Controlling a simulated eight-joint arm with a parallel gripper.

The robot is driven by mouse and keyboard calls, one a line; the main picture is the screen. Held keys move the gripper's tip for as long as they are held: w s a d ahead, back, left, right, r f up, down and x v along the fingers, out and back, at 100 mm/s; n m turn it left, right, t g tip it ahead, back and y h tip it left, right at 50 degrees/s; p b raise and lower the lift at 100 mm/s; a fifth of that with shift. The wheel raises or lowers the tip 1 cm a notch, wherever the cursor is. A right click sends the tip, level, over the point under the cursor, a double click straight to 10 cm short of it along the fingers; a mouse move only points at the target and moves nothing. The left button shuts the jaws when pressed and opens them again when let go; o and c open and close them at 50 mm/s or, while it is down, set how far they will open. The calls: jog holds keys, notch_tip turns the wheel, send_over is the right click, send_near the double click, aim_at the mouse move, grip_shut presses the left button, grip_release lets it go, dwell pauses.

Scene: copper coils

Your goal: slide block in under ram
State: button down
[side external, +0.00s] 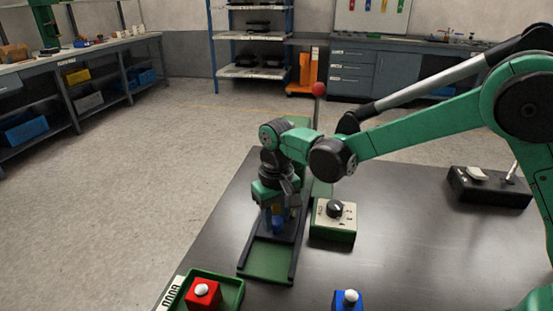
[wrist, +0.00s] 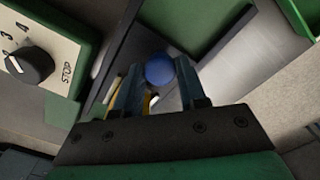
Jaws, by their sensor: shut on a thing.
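My gripper (side external: 277,214) points down over the railed green slide (side external: 267,262) in the side view. It is shut on a block with a round blue knob (wrist: 159,69); the knob sits between the two fingers in the wrist view. A little yellow shows beside the fingers there, and most of the block is hidden. The block is at the slide, between its dark rails. The green press with a red-ball lever (side external: 319,90) stands behind my gripper. Its ram is hidden by my arm, so I cannot tell the gap between block and ram.
A control box with a black dial (side external: 334,209) stands close to the right of the slide. A red block (side external: 203,293) sits in a green tray (side external: 237,286) at the front left. A blue block (side external: 348,304) is at the front edge. The table's middle right is clear.

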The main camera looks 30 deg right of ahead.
jog(key=shift+w+d, duration=0.1)
jog(key=c, duration=0.5)
grip_release()
jog(key=shift+r, duration=2.8)
